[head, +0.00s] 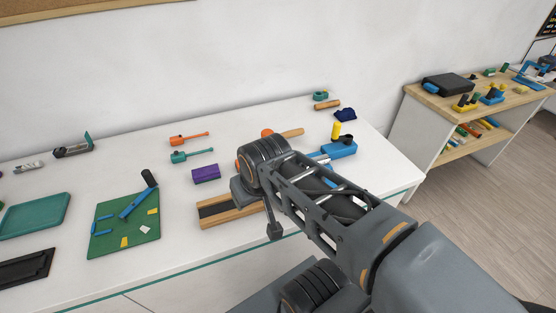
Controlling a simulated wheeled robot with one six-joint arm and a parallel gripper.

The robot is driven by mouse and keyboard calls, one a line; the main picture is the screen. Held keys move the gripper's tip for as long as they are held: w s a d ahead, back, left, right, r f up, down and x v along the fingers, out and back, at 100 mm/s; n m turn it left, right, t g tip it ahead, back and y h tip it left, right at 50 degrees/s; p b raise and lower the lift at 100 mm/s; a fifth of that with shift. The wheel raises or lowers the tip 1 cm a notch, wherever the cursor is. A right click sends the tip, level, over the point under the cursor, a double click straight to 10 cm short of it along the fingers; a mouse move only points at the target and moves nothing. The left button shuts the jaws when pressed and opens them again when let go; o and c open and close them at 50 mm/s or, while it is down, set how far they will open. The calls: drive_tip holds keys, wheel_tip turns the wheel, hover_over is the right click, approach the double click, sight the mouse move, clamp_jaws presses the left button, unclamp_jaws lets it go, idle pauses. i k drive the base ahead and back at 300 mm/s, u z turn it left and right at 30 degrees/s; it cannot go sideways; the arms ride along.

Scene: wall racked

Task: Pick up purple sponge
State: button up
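The purple sponge (206,174) is a small block lying on the white table, left of the middle of the head view. My arm reaches in from the lower right, and its wrist end is to the right of the sponge, above the table. A gap of bare table shows between the sponge and the arm. A small dark part of the arm's end hangs over the table's front area. The gripper's fingers cannot be made out, so whether it is open or shut does not show.
Orange (189,139) and teal (191,155) tools lie behind the sponge. A wooden tray (232,218) with a dark strip is in front, partly behind my arm. A green board (125,243) with blue pieces lies left. A blue tool with a yellow cylinder (336,131) stands right.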

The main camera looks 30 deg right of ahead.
sight(211, 172)
drive_tip(key=k, duration=1.3)
drive_tip(key=u, duration=0.7)
drive_tip(key=i, duration=1.5)
drive_tip(key=z, duration=0.7)
